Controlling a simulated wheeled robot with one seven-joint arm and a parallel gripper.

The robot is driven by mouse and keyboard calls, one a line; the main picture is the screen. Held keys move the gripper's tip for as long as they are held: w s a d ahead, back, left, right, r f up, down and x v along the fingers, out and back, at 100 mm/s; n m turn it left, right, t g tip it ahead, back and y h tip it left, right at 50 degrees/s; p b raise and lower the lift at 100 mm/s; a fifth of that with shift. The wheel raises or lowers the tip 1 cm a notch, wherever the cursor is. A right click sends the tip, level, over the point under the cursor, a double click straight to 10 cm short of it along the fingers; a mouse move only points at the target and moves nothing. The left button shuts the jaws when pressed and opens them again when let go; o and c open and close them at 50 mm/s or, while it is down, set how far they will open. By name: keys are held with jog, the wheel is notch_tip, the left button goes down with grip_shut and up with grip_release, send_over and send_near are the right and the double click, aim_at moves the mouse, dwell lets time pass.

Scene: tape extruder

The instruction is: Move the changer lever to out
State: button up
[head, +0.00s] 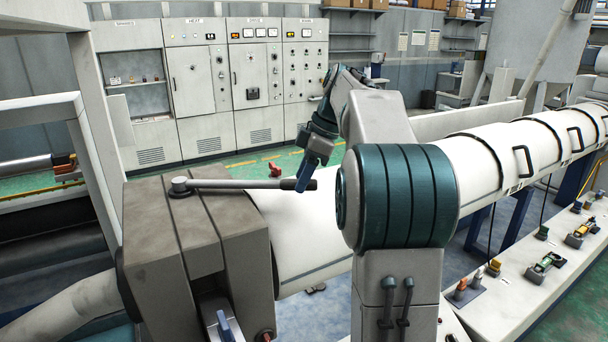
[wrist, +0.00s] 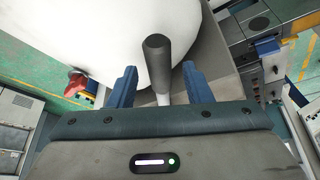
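The changer lever (head: 235,184) is a grey rod on a round pivot on top of the brown-grey block, with a black handle at its right end. It points right in the head view. In the wrist view the black handle (wrist: 156,60) stands between my blue fingers, with a gap on each side. My gripper (head: 308,172) is open at the handle; it also shows in the wrist view (wrist: 159,78). Whether either finger touches the handle is not clear from the head view.
The block (head: 215,235) carries the lever beside a long white barrel (head: 500,140). A red part (head: 275,169) is behind the handle. Control cabinets (head: 240,75) stand at the back. A bench with several small items (head: 540,265) is at the right.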

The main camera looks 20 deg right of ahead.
jog(key=shift+d, duration=0.15)
jog(key=p+v, duration=0.1)
jog(key=v, duration=1.2)
jog(key=shift+r+p, duration=0.35)
jog(key=shift+r, duration=0.05)
